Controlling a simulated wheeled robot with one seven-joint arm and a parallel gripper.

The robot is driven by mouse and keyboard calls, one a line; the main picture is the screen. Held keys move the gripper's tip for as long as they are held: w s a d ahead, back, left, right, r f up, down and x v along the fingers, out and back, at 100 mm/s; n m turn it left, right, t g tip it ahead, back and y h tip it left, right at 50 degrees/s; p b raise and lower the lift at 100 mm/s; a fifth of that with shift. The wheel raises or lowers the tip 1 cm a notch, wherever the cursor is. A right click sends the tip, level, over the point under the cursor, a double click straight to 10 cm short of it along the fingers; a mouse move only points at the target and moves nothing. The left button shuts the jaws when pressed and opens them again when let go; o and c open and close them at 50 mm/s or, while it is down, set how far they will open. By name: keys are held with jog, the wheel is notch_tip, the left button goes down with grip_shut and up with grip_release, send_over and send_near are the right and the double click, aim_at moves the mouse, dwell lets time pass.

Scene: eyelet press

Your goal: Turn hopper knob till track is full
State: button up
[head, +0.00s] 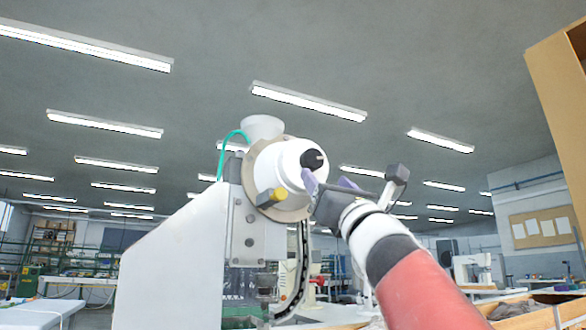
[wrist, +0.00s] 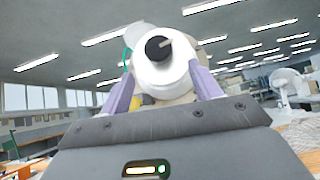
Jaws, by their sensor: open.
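The hopper knob, black with a pale pointer mark, sits on the end of the white drum in the head view (head: 314,159) and the wrist view (wrist: 158,49). The white drum (head: 292,163) is mounted on a round beige plate, under a white funnel (head: 262,127). In the head view my gripper is just right of and below the knob. A dark curved track (head: 295,270) runs down below; its fill cannot be made out.
A yellow knob (head: 270,196) sticks out below left of the drum. The white press body (head: 175,265) stands on the left, with a green hose (head: 222,150) above. A tan panel (head: 560,90) is at upper right. Open air lies above my gripper.

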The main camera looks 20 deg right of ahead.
aim_at(315, 163)
jog(key=shift+n+y, duration=0.5)
jog(key=shift+n, duration=0.1)
jog(key=p+x, duration=0.4)
jog(key=x, duration=0.3)
jog(key=shift+d+r, duration=0.1)
jog(key=shift+r, duration=0.1)
jog(key=shift+s, duration=0.1)
jog(key=c, duration=1)
